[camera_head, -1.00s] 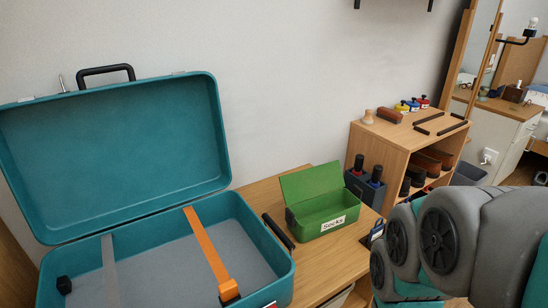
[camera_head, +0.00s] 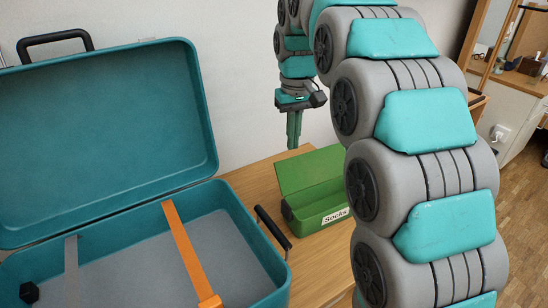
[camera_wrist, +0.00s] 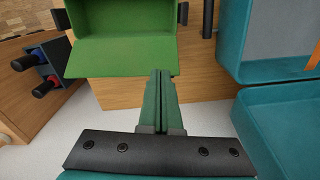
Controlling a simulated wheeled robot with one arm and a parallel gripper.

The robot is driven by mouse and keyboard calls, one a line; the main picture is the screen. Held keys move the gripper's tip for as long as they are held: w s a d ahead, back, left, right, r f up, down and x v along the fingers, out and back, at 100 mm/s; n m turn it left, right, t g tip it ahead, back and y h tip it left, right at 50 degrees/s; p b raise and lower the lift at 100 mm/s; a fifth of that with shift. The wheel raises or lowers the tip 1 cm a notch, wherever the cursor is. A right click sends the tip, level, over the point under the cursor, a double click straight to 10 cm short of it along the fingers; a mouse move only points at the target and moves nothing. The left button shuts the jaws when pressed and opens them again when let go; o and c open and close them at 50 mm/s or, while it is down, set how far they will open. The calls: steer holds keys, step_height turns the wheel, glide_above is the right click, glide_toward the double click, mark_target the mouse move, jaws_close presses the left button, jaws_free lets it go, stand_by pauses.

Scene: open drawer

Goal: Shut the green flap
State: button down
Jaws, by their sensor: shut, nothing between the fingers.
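The green box labelled "Socks" (camera_head: 322,217) stands on the wooden table, and its green flap (camera_head: 308,170) is raised, leaning up at the back. In the wrist view the open box (camera_wrist: 120,15) and its flap (camera_wrist: 122,57) are at the top. My gripper (camera_head: 294,146) points down behind the raised flap, near the wall. Its green fingers (camera_wrist: 162,80) are together with nothing between them, close to the flap's edge in the wrist view. I cannot tell whether they touch it. My arm hides the box's right end in the head view.
A large open teal suitcase (camera_head: 262,235) with an orange strap (camera_head: 190,250) stands left of the box, its lid up. Bare table (camera_head: 250,178) lies between suitcase and box.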

steer(key=w+a+n, duration=0.1)
steer(key=w+a, duration=0.5)
step_height(320, 180, down, 11)
steer(key=shift+s+d+r+t, duration=0.15)
steer(key=shift+s+d+r, duration=0.3)
steer(key=shift+r, duration=0.25)
steer(key=shift+s+d+r+t, duration=0.15)
steer(key=shift+s+d+r, duration=0.15)
steer(key=shift+s+r, duration=0.3)
steer(key=shift+s+d+r+t+y+b, duration=0.2)
steer(key=shift+r+t+y+b, duration=0.25)
steer(key=shift+b, duration=0.3)
